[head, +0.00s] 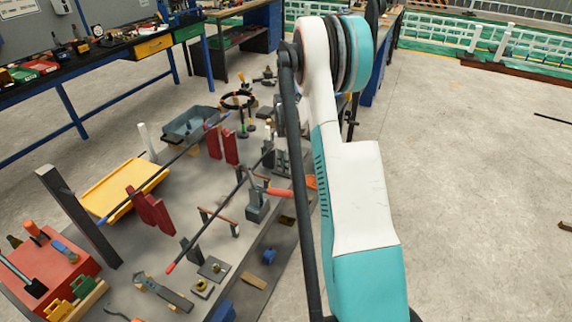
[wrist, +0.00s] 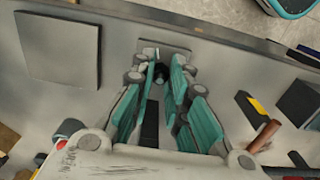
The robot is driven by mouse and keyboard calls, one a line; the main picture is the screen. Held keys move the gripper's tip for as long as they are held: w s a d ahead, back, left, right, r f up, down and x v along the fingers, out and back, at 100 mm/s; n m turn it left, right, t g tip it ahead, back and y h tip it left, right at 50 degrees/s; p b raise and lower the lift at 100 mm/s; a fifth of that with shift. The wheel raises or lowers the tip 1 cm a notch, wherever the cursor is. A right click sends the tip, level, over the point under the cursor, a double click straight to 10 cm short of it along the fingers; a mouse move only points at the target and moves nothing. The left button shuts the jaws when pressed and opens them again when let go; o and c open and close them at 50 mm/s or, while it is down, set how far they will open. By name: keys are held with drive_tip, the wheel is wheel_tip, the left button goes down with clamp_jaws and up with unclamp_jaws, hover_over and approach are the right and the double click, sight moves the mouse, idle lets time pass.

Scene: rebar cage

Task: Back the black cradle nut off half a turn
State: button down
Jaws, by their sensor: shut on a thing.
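In the wrist view my gripper (wrist: 165,76) reaches toward a small grey plate (wrist: 180,52) on the bench, its teal fingers closed in from both sides. The black cradle nut (wrist: 160,74) shows as a small dark round shape between the fingertips, and the fingers are shut on it. Its edges and any thread are too small and shaded to make out. In the head view my own arm covers the gripper, and I cannot make out the nut there.
A flat dark grey plate (wrist: 63,48) lies left of the fingers, and dark blocks with a yellow piece (wrist: 257,107) stand to the right. In the head view the bench holds a yellow tray (head: 122,188), a red box (head: 48,278) and several fixtures. Open floor (head: 480,200) lies to the right.

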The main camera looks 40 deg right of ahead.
idle(0.3)
drive_tip(key=c, duration=1.6)
unclamp_jaws()
drive_tip(key=shift+o, duration=0.2)
wheel_tip(320, 180, up, 12)
